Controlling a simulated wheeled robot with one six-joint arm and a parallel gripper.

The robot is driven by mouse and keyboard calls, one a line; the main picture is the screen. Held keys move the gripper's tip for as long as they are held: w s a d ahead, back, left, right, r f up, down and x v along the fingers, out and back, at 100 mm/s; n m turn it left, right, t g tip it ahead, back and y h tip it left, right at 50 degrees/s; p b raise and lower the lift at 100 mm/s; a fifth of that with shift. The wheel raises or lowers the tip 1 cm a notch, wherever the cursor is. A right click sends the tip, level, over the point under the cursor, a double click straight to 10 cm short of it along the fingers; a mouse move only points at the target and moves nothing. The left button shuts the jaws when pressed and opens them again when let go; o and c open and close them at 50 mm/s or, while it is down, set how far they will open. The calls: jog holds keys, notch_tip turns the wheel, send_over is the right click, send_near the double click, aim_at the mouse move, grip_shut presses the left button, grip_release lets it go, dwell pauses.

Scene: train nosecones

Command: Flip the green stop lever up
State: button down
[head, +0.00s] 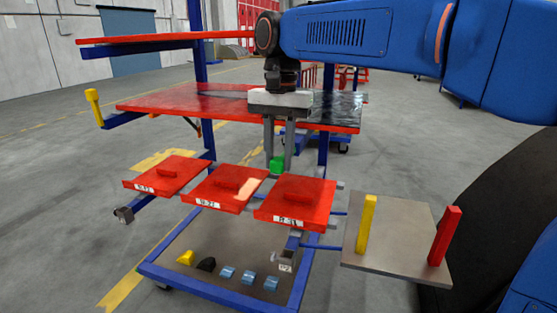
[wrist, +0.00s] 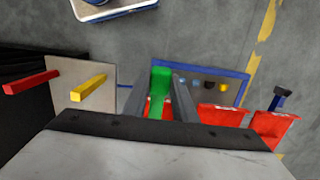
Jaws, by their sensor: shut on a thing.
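The green stop lever (head: 277,164) stands just behind the rightmost red tray of the rack, and only its top part shows in the head view. My gripper (head: 278,158) comes down from above, with one finger on each side of the lever. In the wrist view the green lever (wrist: 157,92) lies between the two grey fingers of my gripper (wrist: 163,92), which is shut on it. The lever's lower end is hidden behind the tray in the head view.
Red trays (head: 223,186) sit in front. A side plate (head: 392,258) carries a yellow post (head: 367,224) and a red post (head: 444,238). A red shelf (head: 200,101) is behind my gripper. Small coloured blocks lie on the lower deck (head: 215,250). Open floor lies left.

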jog(key=shift+w+d+r+g+y, duration=0.1)
jog(key=shift+w+r+g+y, duration=0.1)
jog(key=shift+r+g, duration=0.25)
jog(key=shift+w+d+r+g+y, duration=0.1)
jog(key=shift+w+r+g, duration=0.05)
jog(key=shift+r+g, duration=0.3)
jog(key=c, duration=1.4)
grip_release()
jog(key=shift+c, duration=0.2)
